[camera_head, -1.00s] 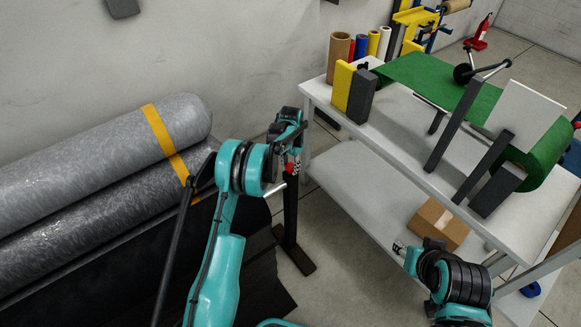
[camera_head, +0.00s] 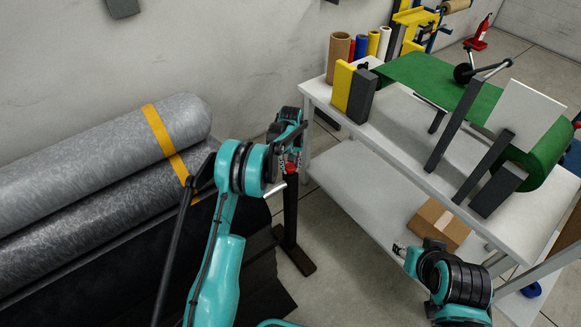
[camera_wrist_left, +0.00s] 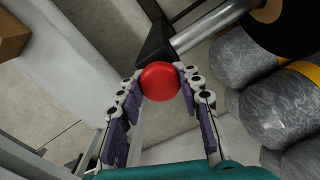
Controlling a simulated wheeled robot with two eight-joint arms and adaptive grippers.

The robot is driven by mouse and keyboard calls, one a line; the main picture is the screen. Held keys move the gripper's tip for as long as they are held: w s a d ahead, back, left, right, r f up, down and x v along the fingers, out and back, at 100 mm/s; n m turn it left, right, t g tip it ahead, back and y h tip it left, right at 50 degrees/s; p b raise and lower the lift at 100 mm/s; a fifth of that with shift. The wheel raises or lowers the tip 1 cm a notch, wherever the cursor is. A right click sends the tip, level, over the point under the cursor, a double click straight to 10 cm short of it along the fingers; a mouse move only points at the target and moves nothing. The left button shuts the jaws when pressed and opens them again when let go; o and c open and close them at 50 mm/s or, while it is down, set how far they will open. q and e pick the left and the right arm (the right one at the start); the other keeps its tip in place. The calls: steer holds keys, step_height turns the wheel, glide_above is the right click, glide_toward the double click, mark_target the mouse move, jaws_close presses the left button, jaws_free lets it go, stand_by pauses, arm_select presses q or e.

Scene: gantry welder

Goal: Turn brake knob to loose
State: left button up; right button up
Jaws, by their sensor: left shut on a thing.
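The red brake knob (camera_wrist_left: 160,84) is a round red ball in the left wrist view, beside a dark bracket and a grey metal bar. My left gripper (camera_wrist_left: 160,74) has its two fingers on either side of the knob and is shut on it. In the head view the left gripper (camera_head: 290,158) is at the top of a dark post, and only a small bit of red shows there. The knob's loose or tight setting cannot be read. My right gripper (camera_head: 400,249) is at the lower right, in front of the white table; its fingers are too small to judge.
Large grey rolls (camera_head: 90,150) with a yellow strap lie at the left. The dark post (camera_head: 290,215) stands on the floor. A white table (camera_head: 400,130) with green fabric (camera_head: 430,80) stands at the right, a cardboard box (camera_head: 438,222) on its lower shelf.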

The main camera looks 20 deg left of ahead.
arm_select(q)
steer(key=n, duration=0.4)
steer(key=shift+n, duration=0.4)
steer(key=n, duration=1)
steer(key=shift+n, duration=0.4)
steer(key=n, duration=0.4)
steer(key=shift+n, duration=0.3)
steer(key=o, duration=1.2)
steer(key=shift+r, duration=0.1)
